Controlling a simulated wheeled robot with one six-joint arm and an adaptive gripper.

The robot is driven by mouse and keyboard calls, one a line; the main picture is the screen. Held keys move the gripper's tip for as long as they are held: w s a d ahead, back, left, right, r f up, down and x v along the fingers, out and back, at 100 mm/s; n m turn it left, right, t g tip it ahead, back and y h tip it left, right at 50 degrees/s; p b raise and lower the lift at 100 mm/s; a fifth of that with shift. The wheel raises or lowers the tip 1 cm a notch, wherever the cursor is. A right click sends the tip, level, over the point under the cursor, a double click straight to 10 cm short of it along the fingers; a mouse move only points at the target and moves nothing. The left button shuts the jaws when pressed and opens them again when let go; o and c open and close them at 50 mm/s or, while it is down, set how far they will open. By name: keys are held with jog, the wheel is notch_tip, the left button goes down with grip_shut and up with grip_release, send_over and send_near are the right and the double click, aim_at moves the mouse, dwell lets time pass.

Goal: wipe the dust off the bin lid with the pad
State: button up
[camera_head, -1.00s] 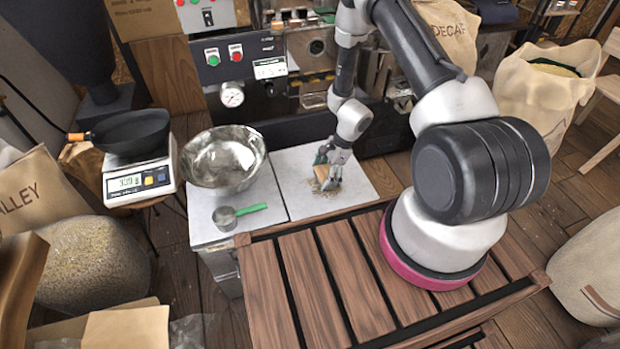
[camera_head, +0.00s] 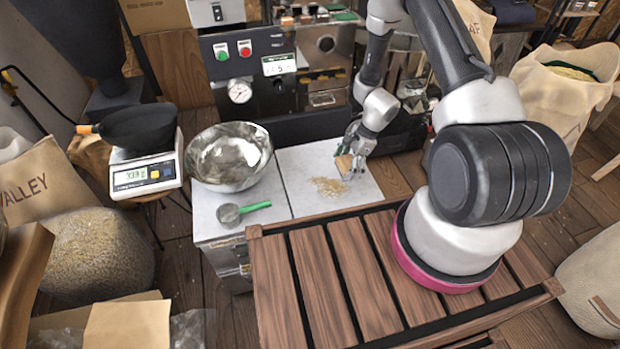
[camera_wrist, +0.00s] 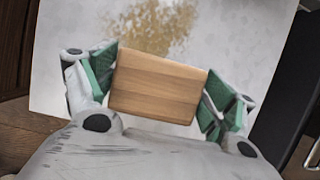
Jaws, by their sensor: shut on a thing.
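The bin lid (camera_head: 299,172) is a pale flat panel at the right end of the light cabinet. A patch of tan dust (camera_head: 328,186) lies near its middle and also shows at the top of the wrist view (camera_wrist: 160,28). My gripper (camera_head: 352,165) is over the right part of the lid, to the right of the dust. It is shut on the wooden block of the pad (camera_wrist: 158,86), gripped between green fingertips on both sides. The pad's underside is hidden, and I cannot tell whether it touches the lid.
A steel bowl (camera_head: 229,157) and a scoop with a green handle (camera_head: 232,213) stand on the surface left of the lid. A scale (camera_head: 146,172) with a black pan is further left. The roasting machine (camera_head: 262,78) stands behind. A slatted wooden top (camera_head: 325,275) is in front.

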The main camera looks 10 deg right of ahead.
jog(key=shift+r, duration=2)
jog(key=shift+a, duration=0.1)
